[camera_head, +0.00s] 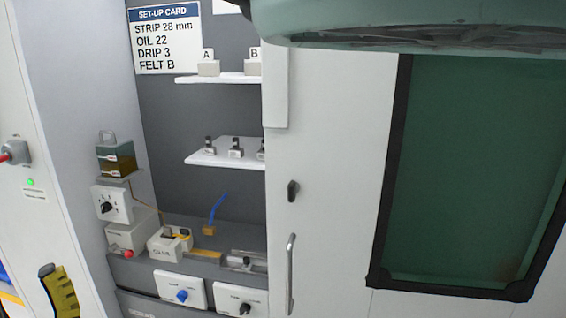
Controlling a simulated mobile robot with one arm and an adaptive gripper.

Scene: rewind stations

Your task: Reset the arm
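My gripper is not in view. A large pale green rounded part, which looks like a link of my own arm (420,22), fills the top right close to the camera. It hides the upper part of what is behind it. I cannot tell the pose of the rest of the arm from this view.
An open cabinet bay holds a set-up card (167,38), an upper shelf (232,79) with blocks A and B, a lower shelf (222,160) with small fittings, and a bench with knobs. A door handle (291,274) and a dark green window (470,170) are right. A yellow-black piece (60,292) is lower left.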

